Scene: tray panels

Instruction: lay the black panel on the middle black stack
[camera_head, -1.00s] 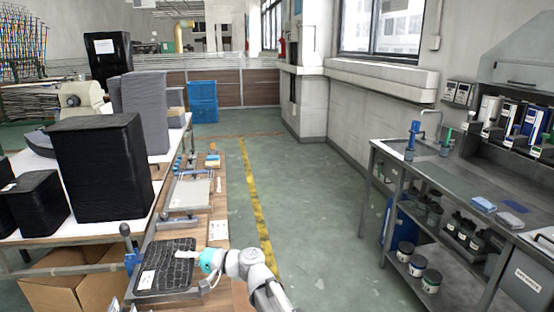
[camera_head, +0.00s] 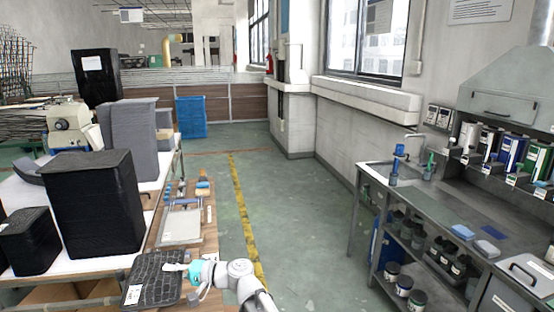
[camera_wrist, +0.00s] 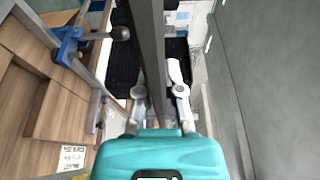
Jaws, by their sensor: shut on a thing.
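The black panel (camera_head: 155,280) has a ribbed, grid-like face and a white label near its lower left corner. My gripper (camera_head: 176,268) is shut on its right side, at the lower left of the head view. Black stacks stand on the white-topped table: a tall one (camera_head: 95,205), a low one (camera_head: 30,241), and part of another at the left picture edge. The panel is in front of the tall stack, apart from it. In the wrist view, my gripper (camera_wrist: 160,92) has a dark upright bar in front, perhaps the panel's edge. Its grip contact is partly hidden.
A grey stack (camera_head: 132,140) stands behind the tall black one. A wooden bench (camera_head: 205,240) with tools and a grey tray (camera_head: 181,226) lies beyond the panel. A blue clamp (camera_wrist: 68,46) shows in the wrist view. Open floor (camera_head: 305,220) lies right, before a metal workbench (camera_head: 440,215).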

